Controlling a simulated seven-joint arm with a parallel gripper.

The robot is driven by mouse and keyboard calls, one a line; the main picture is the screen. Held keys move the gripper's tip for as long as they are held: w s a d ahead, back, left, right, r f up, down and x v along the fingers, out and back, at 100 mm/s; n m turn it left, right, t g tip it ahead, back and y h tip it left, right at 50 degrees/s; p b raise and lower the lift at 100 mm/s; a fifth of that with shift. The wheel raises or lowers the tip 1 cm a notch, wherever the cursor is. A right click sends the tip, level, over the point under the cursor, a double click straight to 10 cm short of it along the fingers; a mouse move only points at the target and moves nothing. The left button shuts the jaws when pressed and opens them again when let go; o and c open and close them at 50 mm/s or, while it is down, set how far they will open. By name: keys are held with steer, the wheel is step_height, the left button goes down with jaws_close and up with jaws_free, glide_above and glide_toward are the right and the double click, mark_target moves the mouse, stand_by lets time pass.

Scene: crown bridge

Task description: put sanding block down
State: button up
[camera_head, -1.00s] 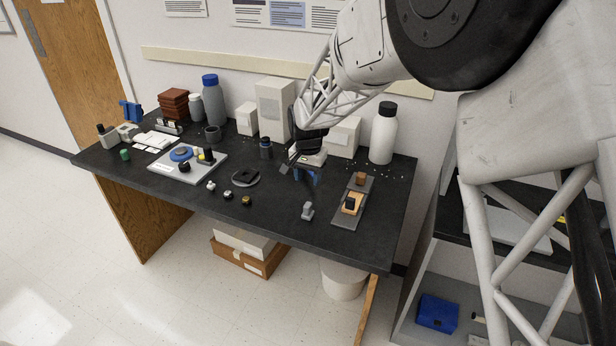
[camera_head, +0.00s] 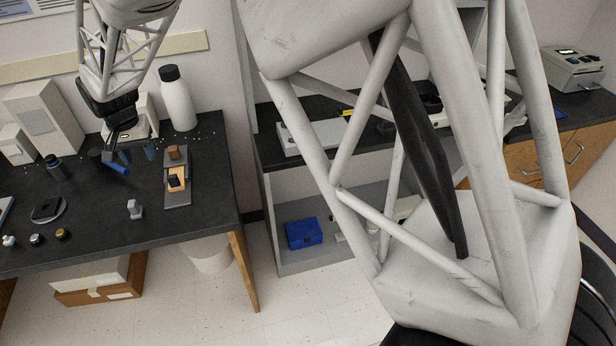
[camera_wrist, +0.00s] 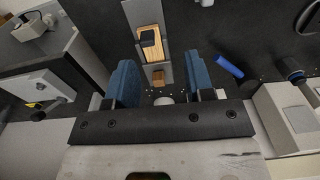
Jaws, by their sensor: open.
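My gripper (camera_head: 118,158) is open and empty above the back right of the black bench. Its two blue fingers show apart in the wrist view (camera_wrist: 161,88). A narrow grey tray (camera_head: 177,199) lies to its right. On the tray is a tan wooden piece (camera_head: 181,185) with a dark block (camera_head: 173,180) on top, also seen in the wrist view (camera_wrist: 148,38). A small brown block (camera_head: 173,152) sits at the tray's back end and shows between the fingers in the wrist view (camera_wrist: 158,77). I cannot tell for certain which is the sanding block.
A blue cylinder (camera_head: 116,168) lies on the bench close to the gripper. A grey piece (camera_head: 134,208) stands left of the tray. A white bottle (camera_head: 177,104) and boxes (camera_head: 45,120) stand at the back.

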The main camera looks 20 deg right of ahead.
steer(key=s+d+r, duration=0.4)
steer(key=d, duration=0.4)
steer(key=s+d+r+t, duration=0.1)
steer(key=s+d+r, duration=0.3)
steer(key=d, duration=0.5)
steer(key=s+d+r, duration=0.4)
steer(key=d, duration=0.4)
steer(key=s+d, duration=0.8)
steer(key=s, duration=0.3)
steer(key=s+d+t, duration=0.1)
steer(key=s+d, duration=0.7)
steer(key=s, duration=0.3)
steer(key=shift+o, duration=0.3)
steer(key=shift+w+f, duration=0.1)
steer(key=shift+o, duration=1.2)
steer(key=shift+a, duration=0.1)
